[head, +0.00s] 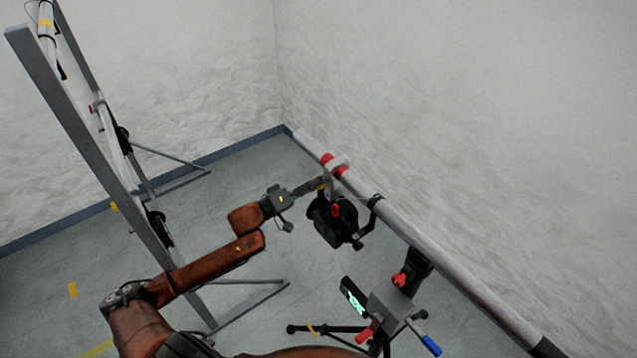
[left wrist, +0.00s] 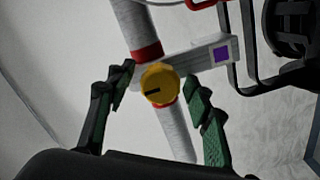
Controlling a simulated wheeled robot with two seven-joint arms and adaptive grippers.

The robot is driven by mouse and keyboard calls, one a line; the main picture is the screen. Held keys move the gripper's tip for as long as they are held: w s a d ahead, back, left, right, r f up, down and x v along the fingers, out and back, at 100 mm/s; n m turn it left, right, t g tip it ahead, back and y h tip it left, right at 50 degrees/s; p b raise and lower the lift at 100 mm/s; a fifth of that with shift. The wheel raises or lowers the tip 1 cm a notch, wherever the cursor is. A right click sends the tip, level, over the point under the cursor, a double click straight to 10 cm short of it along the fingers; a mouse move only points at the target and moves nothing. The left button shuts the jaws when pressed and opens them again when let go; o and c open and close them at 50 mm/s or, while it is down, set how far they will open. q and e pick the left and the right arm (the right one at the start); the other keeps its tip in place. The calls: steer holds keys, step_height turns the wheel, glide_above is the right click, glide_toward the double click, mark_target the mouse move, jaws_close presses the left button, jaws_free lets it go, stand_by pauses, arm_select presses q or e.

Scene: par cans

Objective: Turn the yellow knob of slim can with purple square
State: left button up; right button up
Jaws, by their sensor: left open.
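The yellow knob (left wrist: 159,85) with a dark slot shows in the left wrist view, on a pale clamp by a bar with red bands. A purple square (left wrist: 221,54) sits on the clamp's light arm, right of the knob. My left gripper (left wrist: 163,88) is open, with one finger on each side of the knob and a gap to both. In the head view my left gripper (head: 312,186) reaches the clamp on the pipe above the black slim can (head: 335,220). The knob is mostly hidden there. My right gripper is not in view.
A long grey pipe (head: 405,230) runs diagonally along the wall. A grey device with a lit green screen (head: 353,297) and a blue-tipped handle (head: 430,345) hangs nearer. A metal frame (head: 90,140) stands at left. The floor between is mostly clear.

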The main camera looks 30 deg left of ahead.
arm_select(q)
steer(key=shift+c, duration=0.4)
steer(key=c, duration=1.1)
steer(key=shift+m, duration=0.3)
